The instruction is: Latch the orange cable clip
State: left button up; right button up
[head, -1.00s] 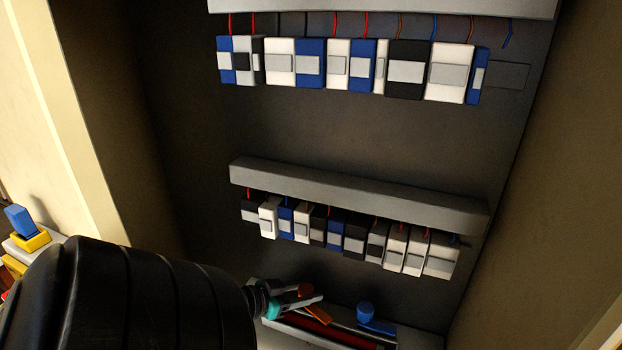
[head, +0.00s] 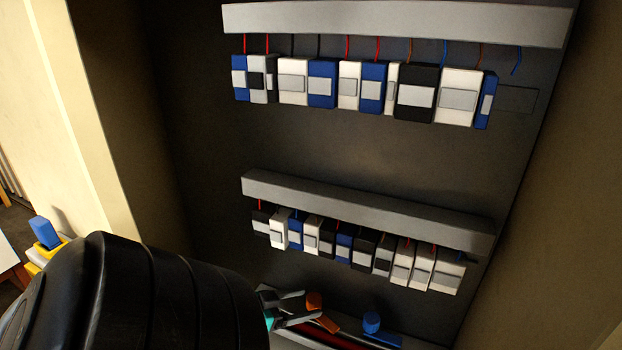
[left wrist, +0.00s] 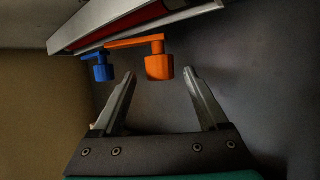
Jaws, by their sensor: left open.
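The orange cable clip (head: 315,300) is at the bottom of the cabinet in the head view, with a round knob and a flat lever slanting across the red cable. In the left wrist view the orange clip (left wrist: 158,65) hangs from the pale trunking, its knob ahead of the fingertips and between them. My left gripper (head: 303,305) is open and empty just left of the knob. In the left wrist view its two fingers (left wrist: 160,73) are spread wide, apart from the knob. The black arm hides part of the trunking. My right gripper is not in view.
A blue clip (head: 371,322) sits right of the orange one; it also shows in the left wrist view (left wrist: 104,68). Two rows of modules (head: 363,85) with wires are above. A cabinet wall (head: 540,230) closes the right side.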

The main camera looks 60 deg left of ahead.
pick_arm(q)
jog(key=shift+p+v, duration=1.05)
jog(key=shift+v, duration=0.95)
jog(key=shift+f, duration=0.1)
